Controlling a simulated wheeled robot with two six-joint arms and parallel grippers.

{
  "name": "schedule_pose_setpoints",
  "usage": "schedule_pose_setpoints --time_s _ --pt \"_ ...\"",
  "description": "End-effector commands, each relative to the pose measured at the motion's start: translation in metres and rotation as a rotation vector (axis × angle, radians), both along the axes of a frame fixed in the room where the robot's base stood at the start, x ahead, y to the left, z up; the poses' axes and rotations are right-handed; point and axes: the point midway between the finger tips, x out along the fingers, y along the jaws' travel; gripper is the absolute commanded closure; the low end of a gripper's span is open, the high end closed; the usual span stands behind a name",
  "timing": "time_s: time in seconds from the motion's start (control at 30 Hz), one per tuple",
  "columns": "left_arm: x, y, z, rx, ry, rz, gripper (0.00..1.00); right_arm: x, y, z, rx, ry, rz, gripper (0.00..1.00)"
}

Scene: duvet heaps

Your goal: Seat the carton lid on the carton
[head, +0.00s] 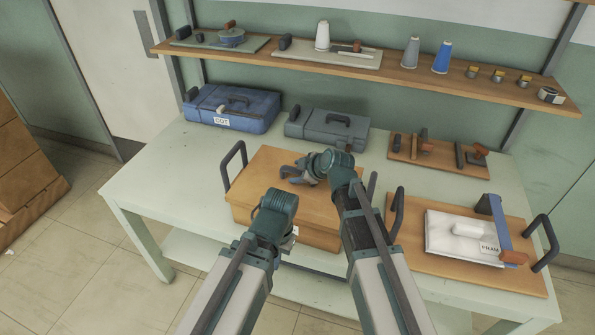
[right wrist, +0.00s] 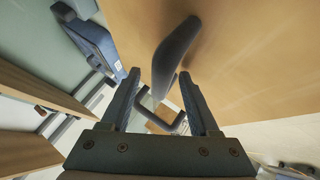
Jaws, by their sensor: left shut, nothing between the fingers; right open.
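The tan carton (head: 318,236) stands at the middle of the table's front, with a small white label on its front partly hidden by my arms. A flat tan top, seemingly the carton lid (head: 262,170), covers it; I cannot tell whether it sits flush. In the right wrist view the tan surface (right wrist: 255,55) fills the upper right, with a dark handle (right wrist: 172,60) standing from it. My right gripper (head: 291,171) is open above the top; its fingers (right wrist: 165,85) straddle the handle's line, not closed on it. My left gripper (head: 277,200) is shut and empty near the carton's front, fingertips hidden.
A dark loop handle (head: 233,165) stands at the carton's left. A tray (head: 440,262) with a white bundle lies right. A blue case (head: 228,106), a grey case (head: 325,128) and a wooden rack (head: 440,155) stand behind. The table's left end is clear.

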Motion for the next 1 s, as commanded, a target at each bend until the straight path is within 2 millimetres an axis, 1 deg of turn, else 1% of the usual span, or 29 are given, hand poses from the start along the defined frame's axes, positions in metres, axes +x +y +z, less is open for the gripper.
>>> schedule_pose_setpoints --time_s 0.13,0.23,0.5,0.7,0.83,1.0 --pt "0.0 0.0 0.003 0.0 0.0 0.0 1.0 -0.002 -0.001 0.002 0.0 0.0 0.0 0.38" --pt "0.0 0.0 0.011 0.0 0.0 0.0 1.0 -0.008 -0.005 0.011 -0.001 0.0 -0.001 0.38" --pt "0.0 0.0 0.051 0.0 0.0 0.0 1.0 -0.042 -0.028 0.051 0.0 0.0 -0.002 0.38" --pt "0.0 0.0 0.076 0.0 0.0 0.0 1.0 -0.065 -0.045 0.076 0.001 0.001 -0.001 0.38" --pt "0.0 0.0 0.086 0.0 0.0 0.0 1.0 -0.074 -0.053 0.086 0.0 0.0 -0.002 0.38" --pt "0.0 0.0 0.093 0.0 0.0 0.0 1.0 -0.081 -0.058 0.093 0.001 0.0 -0.001 0.38"
